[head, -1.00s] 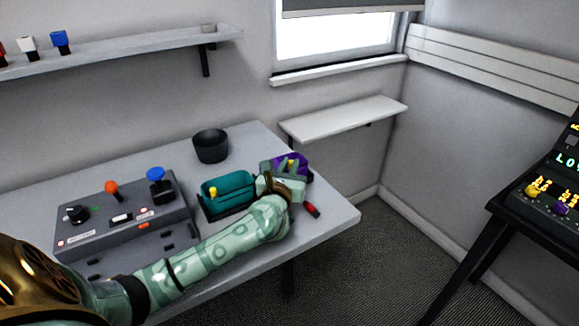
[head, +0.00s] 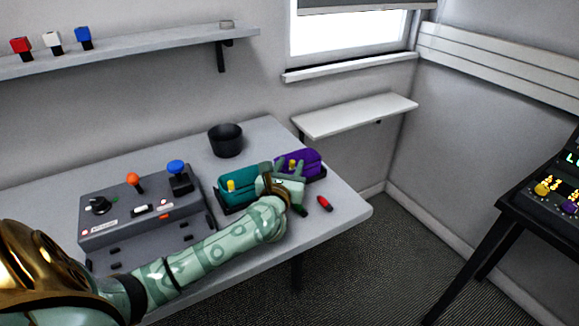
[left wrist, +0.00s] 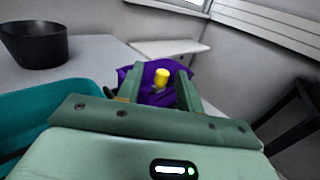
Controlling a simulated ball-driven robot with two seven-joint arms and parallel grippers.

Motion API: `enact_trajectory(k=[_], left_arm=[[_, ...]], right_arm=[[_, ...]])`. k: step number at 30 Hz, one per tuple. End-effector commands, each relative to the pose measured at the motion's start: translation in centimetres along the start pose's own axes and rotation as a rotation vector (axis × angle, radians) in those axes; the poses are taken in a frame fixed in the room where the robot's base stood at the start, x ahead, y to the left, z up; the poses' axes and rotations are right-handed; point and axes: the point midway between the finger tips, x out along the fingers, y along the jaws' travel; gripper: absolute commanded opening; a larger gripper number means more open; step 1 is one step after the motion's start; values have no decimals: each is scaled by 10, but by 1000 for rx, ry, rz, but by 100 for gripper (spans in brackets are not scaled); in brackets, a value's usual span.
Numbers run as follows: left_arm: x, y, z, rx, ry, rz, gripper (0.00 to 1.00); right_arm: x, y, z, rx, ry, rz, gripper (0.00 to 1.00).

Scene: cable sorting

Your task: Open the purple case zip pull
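The purple case (head: 309,160) lies toward the right end of the table, beside the teal case (head: 237,180). Its yellow zip pull (head: 292,164) stands up at the near left side of the case. My left gripper (head: 285,170) is at the near left side of the purple case. In the left wrist view its two fingers stand apart, and the yellow pull (left wrist: 161,77) shows between and beyond them, with the purple case (left wrist: 146,92) behind. I cannot tell whether a finger touches the pull. The case's opening is mostly hidden by the gripper. My right gripper is not in view.
The teal case has its own yellow pull (head: 231,186). A black cup (head: 226,141) stands behind it. A red and black object (head: 325,204) lies near the table's right edge. A grey control box (head: 140,215) fills the left side.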

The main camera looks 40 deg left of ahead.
Motion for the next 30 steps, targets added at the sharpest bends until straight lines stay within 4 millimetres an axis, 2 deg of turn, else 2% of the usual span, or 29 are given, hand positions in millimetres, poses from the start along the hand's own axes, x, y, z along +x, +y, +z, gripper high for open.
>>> enact_trajectory(k=[5,8,15,21,25,30], left_arm=[[-9,0,0,-1,1,-1,37],[-27,0,1,-2,2,-1,37],[-93,0,1,-2,4,-1,37],[-139,1,0,-2,3,0,37],[-156,0,0,-1,1,-1,37],[-164,1,0,0,0,1,37]], right_arm=[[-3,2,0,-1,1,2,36],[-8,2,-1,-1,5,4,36],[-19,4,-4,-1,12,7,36],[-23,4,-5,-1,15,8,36],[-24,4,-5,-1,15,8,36],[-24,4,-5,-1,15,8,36]])
